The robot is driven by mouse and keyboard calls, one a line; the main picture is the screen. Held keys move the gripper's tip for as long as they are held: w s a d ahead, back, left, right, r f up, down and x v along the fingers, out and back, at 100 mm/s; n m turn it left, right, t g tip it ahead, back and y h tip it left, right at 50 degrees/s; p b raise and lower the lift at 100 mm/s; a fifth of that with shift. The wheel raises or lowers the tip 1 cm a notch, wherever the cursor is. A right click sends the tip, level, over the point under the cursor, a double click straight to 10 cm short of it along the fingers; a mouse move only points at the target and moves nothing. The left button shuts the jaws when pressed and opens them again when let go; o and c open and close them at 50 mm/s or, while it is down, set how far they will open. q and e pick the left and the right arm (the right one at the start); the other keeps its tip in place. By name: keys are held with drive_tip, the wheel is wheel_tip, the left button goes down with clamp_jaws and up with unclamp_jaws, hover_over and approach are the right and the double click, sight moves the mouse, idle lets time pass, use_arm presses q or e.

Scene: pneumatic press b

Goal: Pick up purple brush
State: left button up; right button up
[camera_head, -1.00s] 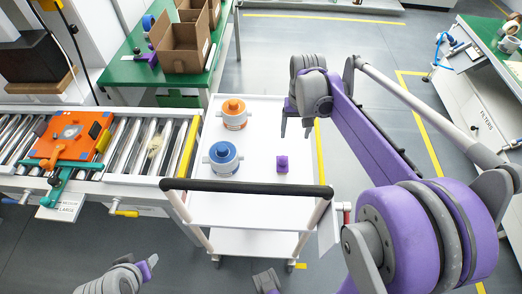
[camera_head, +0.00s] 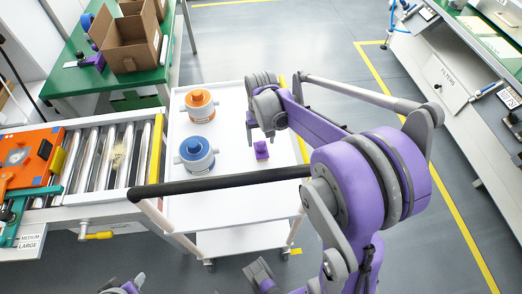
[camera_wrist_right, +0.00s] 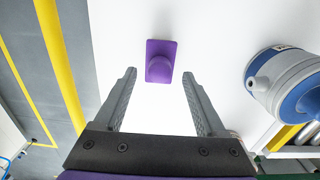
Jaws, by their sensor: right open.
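The purple brush (camera_head: 261,150) stands on the white top of the cart, right of the two canisters. In the right wrist view the brush (camera_wrist_right: 161,62) is a purple block with a rounded knob, just beyond and between the fingertips. My right gripper (camera_head: 260,134) is above the cart, close to the brush. In the wrist view its fingers (camera_wrist_right: 159,76) are spread apart with nothing between them. My left gripper (camera_head: 130,286) is mostly cut off at the bottom edge of the head view.
An orange-topped canister (camera_head: 200,105) and a blue-topped canister (camera_head: 196,152) stand on the cart (camera_head: 232,190). Its black handle bar (camera_head: 220,183) crosses the near side. A roller conveyor (camera_head: 105,160) adjoins on the left. A green table (camera_head: 110,79) with a cardboard box (camera_head: 128,45) stands behind.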

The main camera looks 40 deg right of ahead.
sight(261, 149)
drive_tip(key=shift+f, duration=1.35)
clamp_jaws()
